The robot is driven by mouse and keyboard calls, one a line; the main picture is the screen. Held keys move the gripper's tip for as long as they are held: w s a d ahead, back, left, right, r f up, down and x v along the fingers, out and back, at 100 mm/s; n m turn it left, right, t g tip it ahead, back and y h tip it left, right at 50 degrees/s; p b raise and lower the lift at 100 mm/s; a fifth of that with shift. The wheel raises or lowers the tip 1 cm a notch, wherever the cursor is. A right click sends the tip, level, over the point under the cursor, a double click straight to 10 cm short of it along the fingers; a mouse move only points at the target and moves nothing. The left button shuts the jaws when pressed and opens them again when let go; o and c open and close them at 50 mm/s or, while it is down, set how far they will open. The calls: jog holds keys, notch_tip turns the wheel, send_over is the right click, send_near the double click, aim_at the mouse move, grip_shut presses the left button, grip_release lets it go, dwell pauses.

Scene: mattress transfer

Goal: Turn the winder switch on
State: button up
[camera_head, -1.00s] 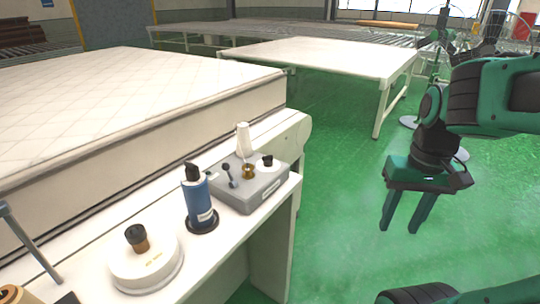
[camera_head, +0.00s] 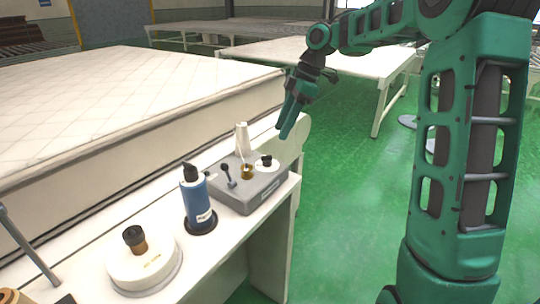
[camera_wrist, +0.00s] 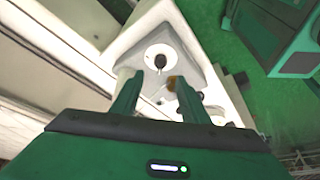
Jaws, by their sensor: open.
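The winder (camera_head: 252,190) is a grey box near the right end of the white bench. On its top are a small black lever switch (camera_head: 228,170), a brass post (camera_head: 247,171) and a white disc with a black knob (camera_head: 266,161). A white thread cone (camera_head: 242,139) stands behind it. My gripper (camera_head: 284,132) is above and behind the box, fingers pointing down, apart from it. In the wrist view my gripper (camera_wrist: 160,88) is open and empty, with the white disc (camera_wrist: 159,57) and brass post (camera_wrist: 172,83) beyond the fingers. The lever is hard to make out there.
A blue bottle (camera_head: 196,200) stands left of the winder on the bench (camera_head: 225,240). A white round base with a dark knob (camera_head: 140,262) is farther left. A mattress (camera_head: 120,100) lies behind the bench.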

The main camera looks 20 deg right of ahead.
aim_at(267, 160)
jog(key=x, duration=1.1)
jog(key=shift+w+a+r, duration=0.1)
jog(key=shift+w, duration=0.05)
jog(key=c, duration=1)
jog(key=shift+d, duration=0.25)
jog(key=shift+a+r, duration=0.1)
